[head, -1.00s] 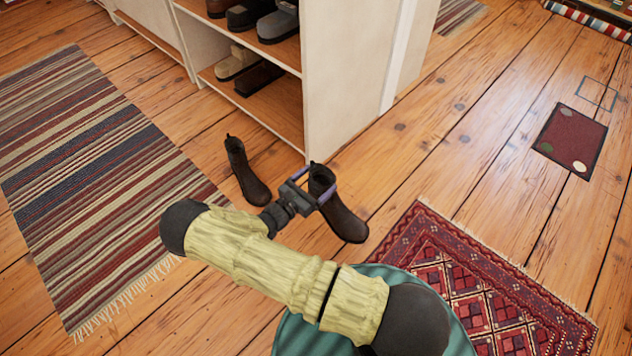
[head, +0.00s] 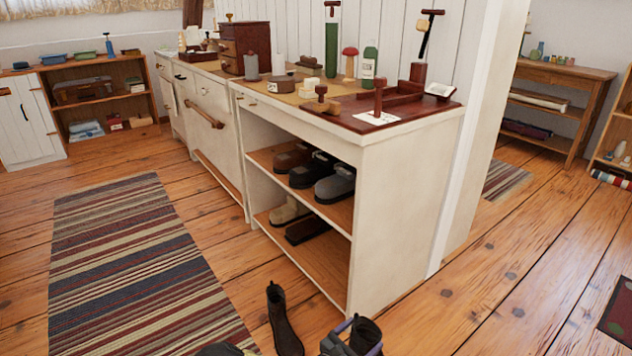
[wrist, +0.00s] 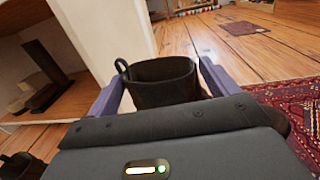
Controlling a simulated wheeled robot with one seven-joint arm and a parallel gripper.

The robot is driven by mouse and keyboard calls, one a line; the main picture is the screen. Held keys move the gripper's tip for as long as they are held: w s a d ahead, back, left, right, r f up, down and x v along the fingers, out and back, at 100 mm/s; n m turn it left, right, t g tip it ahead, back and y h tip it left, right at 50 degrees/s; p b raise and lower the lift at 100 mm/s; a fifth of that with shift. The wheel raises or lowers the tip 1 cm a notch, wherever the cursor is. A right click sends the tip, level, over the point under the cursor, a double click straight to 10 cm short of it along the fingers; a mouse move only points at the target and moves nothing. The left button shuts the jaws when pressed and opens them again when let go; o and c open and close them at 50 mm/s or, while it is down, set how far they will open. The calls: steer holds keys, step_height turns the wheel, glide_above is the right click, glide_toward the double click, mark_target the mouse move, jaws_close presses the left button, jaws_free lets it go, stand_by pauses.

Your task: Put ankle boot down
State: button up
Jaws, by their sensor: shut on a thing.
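A dark brown ankle boot (wrist: 165,88) is between the two purple fingers of my gripper (wrist: 160,85) in the wrist view, its open top towards the camera. My gripper is shut on it. In the head view the top of this boot (head: 368,331) shows at the bottom edge, with my gripper (head: 352,333) beside it; the sole is out of frame, so I cannot tell whether it touches the floor. A second dark ankle boot (head: 284,322) stands upright on the floor to its left, apart from it. Part of it shows at the lower left of the wrist view (wrist: 18,165).
A white cabinet (head: 402,215) with open shelves of shoes stands just behind the boots. Its top (head: 392,128) holds brushes, bottles and a tray. A striped rug (head: 140,270) lies to the left. Bare wooden floor (head: 480,310) is clear to the right.

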steer(key=w+d+r+n+t+y+p, duration=0.1)
steer(key=w+r+n+t+y+p, duration=0.15)
steer(key=r+n+y+p, duration=0.3)
steer(key=w+d+r+n+t+y+p, duration=0.2)
steer(key=r+t+y+p, duration=0.15)
steer(key=r+p, duration=0.4)
steer(key=s+r+n+y+p, duration=0.1)
steer(key=s+r+y+p, duration=0.1)
steer(key=r+p, duration=1.8)
steer(key=s+r+n+y+p, duration=0.1)
steer(key=s+r+y+p, duration=0.1)
steer(key=r+p, duration=1.8)
step_height(320, 180, up, 3)
steer(key=shift+s+r+y, duration=0.2)
steer(key=shift+s+y, duration=0.1)
steer(key=shift+s, duration=0.1)
steer(key=shift+a, duration=0.1)
steer(key=s+f, duration=0.4)
steer(key=f, duration=0.1)
steer(key=shift+s+f, duration=0.2)
steer(key=shift+f, duration=0.05)
steer(key=shift+w, duration=0.15)
